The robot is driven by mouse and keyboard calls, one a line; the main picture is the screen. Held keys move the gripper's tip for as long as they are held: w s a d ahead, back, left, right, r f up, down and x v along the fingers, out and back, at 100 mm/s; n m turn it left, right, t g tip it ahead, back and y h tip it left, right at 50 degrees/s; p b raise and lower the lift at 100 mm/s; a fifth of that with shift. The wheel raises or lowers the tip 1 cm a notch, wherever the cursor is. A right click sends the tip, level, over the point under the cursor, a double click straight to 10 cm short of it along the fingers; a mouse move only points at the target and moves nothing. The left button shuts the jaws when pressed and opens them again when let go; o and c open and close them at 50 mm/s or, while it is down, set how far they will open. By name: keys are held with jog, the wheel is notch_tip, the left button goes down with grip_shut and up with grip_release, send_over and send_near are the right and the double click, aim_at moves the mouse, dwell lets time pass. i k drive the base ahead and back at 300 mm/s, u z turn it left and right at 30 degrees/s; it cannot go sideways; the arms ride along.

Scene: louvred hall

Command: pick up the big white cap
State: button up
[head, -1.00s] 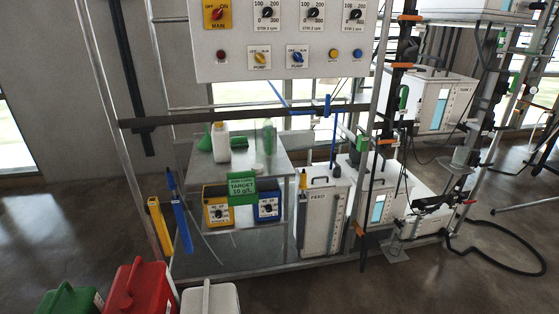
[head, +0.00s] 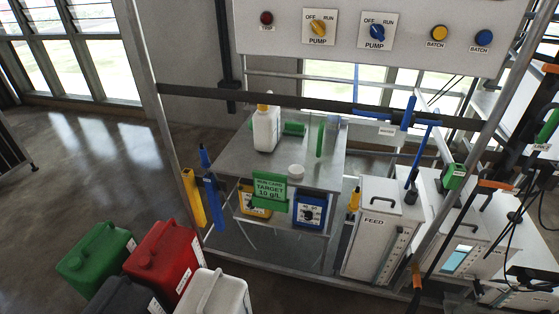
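A small white round cap-like object (head: 296,171) sits on the grey metal table (head: 225,160), near its front edge and just behind the green target sign (head: 270,190). It looks like the big white cap. A white bottle with a yellow top (head: 266,130) stands upright further back on the same table, left of the cap. My gripper is not in view.
A green cylinder (head: 293,129) and an upright green piece (head: 320,140) are on the table. A dark horizontal bar (head: 300,107) crosses the frame above the table. Red (head: 165,258), green (head: 95,250), white and dark jugs stand at lower left. The white FEED box (head: 375,230) stands right.

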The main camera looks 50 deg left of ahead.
aim_at(295, 171)
jog(key=u, duration=0.75)
jog(key=i, duration=0.8)
jog(key=u, duration=1.2)
jog(key=i, duration=0.3)
jog(key=u, duration=0.3)
